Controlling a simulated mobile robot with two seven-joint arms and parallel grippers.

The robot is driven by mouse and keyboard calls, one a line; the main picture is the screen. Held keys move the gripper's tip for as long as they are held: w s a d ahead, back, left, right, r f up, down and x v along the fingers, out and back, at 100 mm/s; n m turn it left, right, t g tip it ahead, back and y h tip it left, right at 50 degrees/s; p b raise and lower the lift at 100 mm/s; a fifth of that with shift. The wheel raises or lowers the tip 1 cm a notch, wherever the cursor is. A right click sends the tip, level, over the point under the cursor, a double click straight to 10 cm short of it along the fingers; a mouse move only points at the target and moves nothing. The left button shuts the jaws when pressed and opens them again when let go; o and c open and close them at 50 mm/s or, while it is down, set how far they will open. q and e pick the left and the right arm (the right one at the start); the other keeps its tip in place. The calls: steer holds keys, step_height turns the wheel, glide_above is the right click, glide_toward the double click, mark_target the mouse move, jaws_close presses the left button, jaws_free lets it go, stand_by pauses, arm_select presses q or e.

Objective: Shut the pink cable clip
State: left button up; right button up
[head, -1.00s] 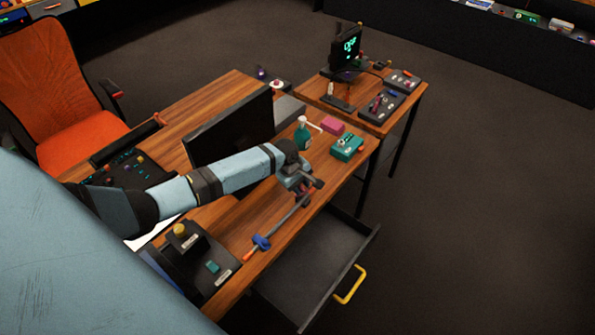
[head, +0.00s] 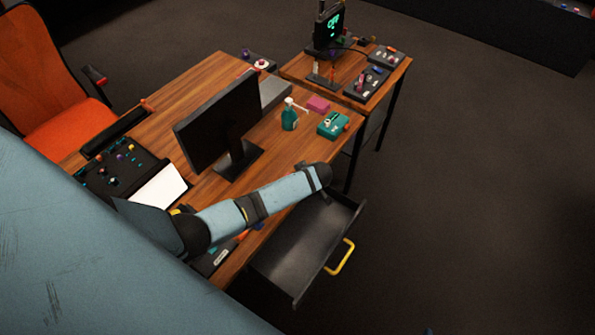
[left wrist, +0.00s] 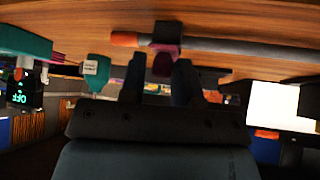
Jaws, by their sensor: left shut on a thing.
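The pink cable clip (left wrist: 163,62) shows in the left wrist view, at the desk edge beside a grey cable (left wrist: 235,46). A dark magenta part of it stands against the cable and another part sits between my fingers. My left gripper (left wrist: 160,72) is shut on the clip. Whether the clip is latched cannot be told. In the head view my left arm hides the gripper and the clip. My right gripper is in neither view.
An open drawer (head: 345,215) with a yellow handle (head: 341,258) juts out below the desk front. A monitor (head: 216,122), a green bottle (head: 289,116) and a teal box (head: 332,126) stand on the desk. An orange cable piece (left wrist: 125,39) lies left of the clip.

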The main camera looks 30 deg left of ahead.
arm_select(q)
steer(key=shift+s+a+f+y, duration=0.15)
steer(key=shift+s+f+y, duration=0.2)
steer(key=shift+f+y, duration=0.15)
steer(key=o, duration=0.7)
steer(key=shift+r, duration=0.1)
steer(key=shift+o, duration=0.2)
steer(key=shift+r, duration=0.1)
steer(key=shift+w, duration=0.15)
steer(key=shift+r, duration=0.15)
steer(key=shift+d+r, duration=0.15)
steer(key=shift+d, duration=0.15)
steer(key=b+v, duration=0.1)
steer(key=v, duration=1.2)
steer(key=shift+b, duration=0.3)
steer(key=shift+a, duration=0.1)
